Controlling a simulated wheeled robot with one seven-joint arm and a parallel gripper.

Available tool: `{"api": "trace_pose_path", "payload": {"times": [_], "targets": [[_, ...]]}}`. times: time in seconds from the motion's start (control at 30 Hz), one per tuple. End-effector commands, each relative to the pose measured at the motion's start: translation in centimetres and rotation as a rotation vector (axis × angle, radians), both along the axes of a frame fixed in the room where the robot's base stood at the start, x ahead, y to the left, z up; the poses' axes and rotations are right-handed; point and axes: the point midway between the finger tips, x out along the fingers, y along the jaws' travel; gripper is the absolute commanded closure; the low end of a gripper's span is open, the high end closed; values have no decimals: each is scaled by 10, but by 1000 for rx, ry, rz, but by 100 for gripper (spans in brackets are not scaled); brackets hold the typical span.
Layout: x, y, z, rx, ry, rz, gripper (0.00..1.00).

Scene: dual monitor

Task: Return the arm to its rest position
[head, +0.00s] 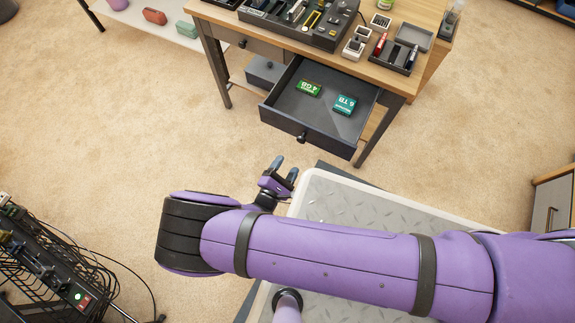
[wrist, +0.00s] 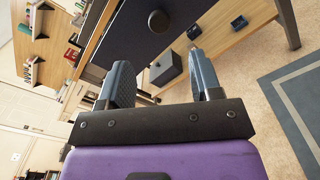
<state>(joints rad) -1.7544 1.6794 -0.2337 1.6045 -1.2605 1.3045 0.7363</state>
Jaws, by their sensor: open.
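My gripper (head: 284,168) is in the head view, left of centre, just beyond the front edge of my own base and in front of the desk. Its two fingers stand apart with nothing between them. In the wrist view my gripper (wrist: 167,85) is also open and empty, with the dark drawer front and its round knob beyond the fingers. My purple arm (head: 330,262) stretches across the lower head view and bends back at the black elbow on the left.
The desk (head: 405,82) has an open drawer (head: 290,128) holding a green box (head: 308,88) and a teal box (head: 345,105). A wire rack (head: 50,265) with cables stands at lower left. A wooden cabinet (head: 553,208) is at right. Carpet (head: 110,130) left of the desk is clear.

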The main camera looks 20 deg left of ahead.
Motion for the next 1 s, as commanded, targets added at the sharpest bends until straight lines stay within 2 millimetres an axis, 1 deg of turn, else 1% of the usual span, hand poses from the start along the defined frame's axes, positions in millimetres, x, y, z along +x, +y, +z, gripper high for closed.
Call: {"api": "trace_pose_path", "payload": {"times": [0.47, 0.57, 0.67, 0.77, 0.87, 1.0], "targets": [[0, 0, 0, 0, 0, 0, 41], [2, 1, 5, 6, 3, -15, 41], [11, 4, 20, 27, 17, -68, 41], [26, 8, 47, 63, 43, -159, 41], [45, 8, 81, 106, 76, -267, 41], [72, 3, 127, 170, 123, -415, 41]]}}
